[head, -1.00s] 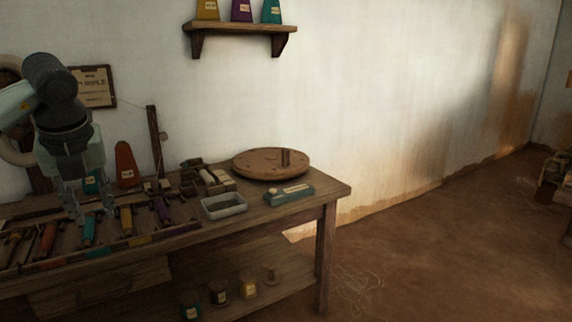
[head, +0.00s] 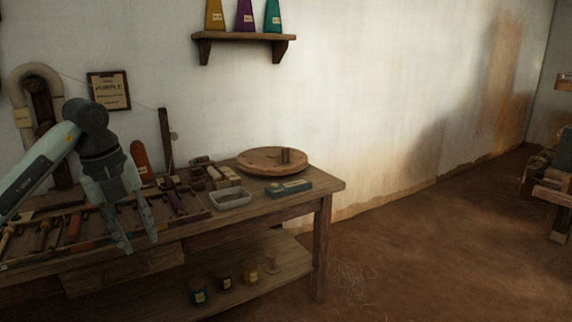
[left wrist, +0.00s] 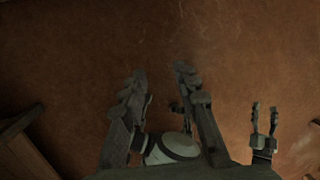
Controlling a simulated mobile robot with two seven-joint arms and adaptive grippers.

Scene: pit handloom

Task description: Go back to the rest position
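My left gripper (head: 137,243) hangs in front of the workbench's front edge in the head view, fingers pointing down. Its fingers are apart with nothing seen between them. In the left wrist view the same gripper (left wrist: 161,82) shows two spread fingers over bare brown floor. A second, smaller pair of fingers, which looks like my right gripper (left wrist: 264,120), shows at the right of that view. Its fingers stand apart and empty. My right gripper is not in the head view.
The workbench (head: 328,187) carries several bobbins and tools, a grey tray (head: 231,198), a teal box (head: 289,187) and a round wooden board (head: 262,161). Jars stand on its lower shelf. A wall shelf (head: 243,37) holds three cones. The floor (head: 420,250) at right is open.

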